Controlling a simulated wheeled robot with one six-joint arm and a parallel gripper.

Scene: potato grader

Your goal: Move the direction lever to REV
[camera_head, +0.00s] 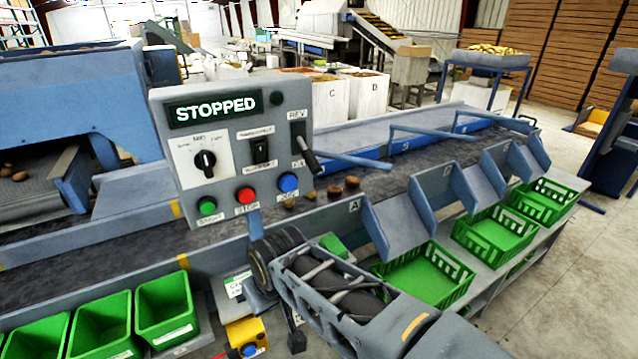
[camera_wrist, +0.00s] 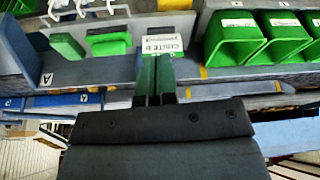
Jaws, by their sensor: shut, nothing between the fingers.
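The direction lever (camera_head: 308,158) is on the right side of the grey control panel (camera_head: 232,105) in the head view. Its slot has REV at the top and a partly covered label at the bottom. The black handle sticks out and leans down toward the bottom label. My gripper (camera_wrist: 157,62) shows in the wrist view as two dark green fingers, shut together and empty. It is in front of the conveyor's near side, below the panel and apart from the lever. The lever is not in the wrist view. The fingertips are not clearly visible in the head view.
The panel display (camera_head: 216,108) reads STOPPED. A rotary knob (camera_head: 206,160), a rocker switch (camera_head: 261,150) and green, red (camera_head: 246,195) and blue (camera_head: 288,182) buttons sit near the lever. Green bins (camera_head: 165,305) and crates (camera_head: 425,277) line the near side. A yellow button box (camera_head: 247,335) hangs below.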

